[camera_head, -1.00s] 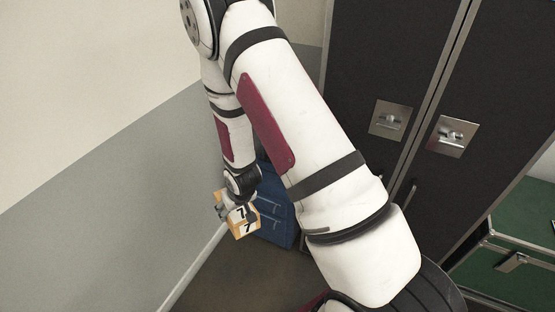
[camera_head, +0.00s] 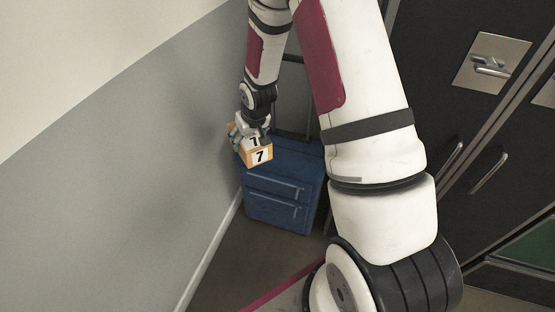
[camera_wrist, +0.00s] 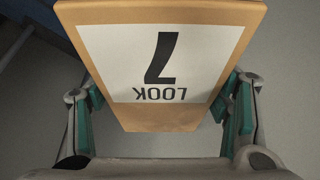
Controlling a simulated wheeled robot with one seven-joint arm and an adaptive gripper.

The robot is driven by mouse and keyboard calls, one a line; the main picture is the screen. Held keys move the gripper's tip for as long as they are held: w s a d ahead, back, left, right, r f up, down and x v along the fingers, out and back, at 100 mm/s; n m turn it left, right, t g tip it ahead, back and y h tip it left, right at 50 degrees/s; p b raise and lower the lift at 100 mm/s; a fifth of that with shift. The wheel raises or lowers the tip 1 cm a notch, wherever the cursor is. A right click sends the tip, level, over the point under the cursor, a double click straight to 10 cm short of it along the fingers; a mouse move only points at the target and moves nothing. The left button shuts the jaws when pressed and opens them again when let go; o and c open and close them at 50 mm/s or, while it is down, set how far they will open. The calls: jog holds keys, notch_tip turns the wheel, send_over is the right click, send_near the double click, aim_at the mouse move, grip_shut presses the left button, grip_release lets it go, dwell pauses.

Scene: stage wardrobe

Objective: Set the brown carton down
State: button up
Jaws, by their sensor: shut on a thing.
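The brown carton (camera_head: 258,155) is a small tan box with white labels bearing a black 7. It is held in my gripper (camera_head: 250,135), at the end of my arm near the grey wall. In the head view the carton overlaps the top left of a blue suitcase; I cannot tell whether they touch. In the wrist view the carton (camera_wrist: 160,118) sits between the two green-padded fingers of my gripper (camera_wrist: 165,115). Its label reads "7 LOOK" upside down there. The underside of the carton is hidden.
The blue suitcase (camera_head: 278,205) with front pockets stands on the brown floor (camera_head: 262,258) by the grey wall (camera_head: 150,160). Black lockers (camera_head: 460,110) with metal latches stand at the right. A green case (camera_head: 530,245) shows at the right edge. Some floor in front of the suitcase is bare.

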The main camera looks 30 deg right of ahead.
jog(key=w+d+f+b, duration=0.4)
jog(key=d+b, duration=0.4)
jog(key=b, duration=0.9)
send_over(279, 150)
jog(key=s, duration=0.2)
jog(key=f, duration=0.1)
jog(key=shift+m, duration=0.4)
notch_tip(279, 150, down, 10)
jog(key=b, duration=0.4)
jog(key=shift+s+a+f+b, duration=0.1)
jog(key=shift+f+b, duration=0.05)
jog(key=shift+b, duration=0.15)
jog(key=o, duration=1.4)
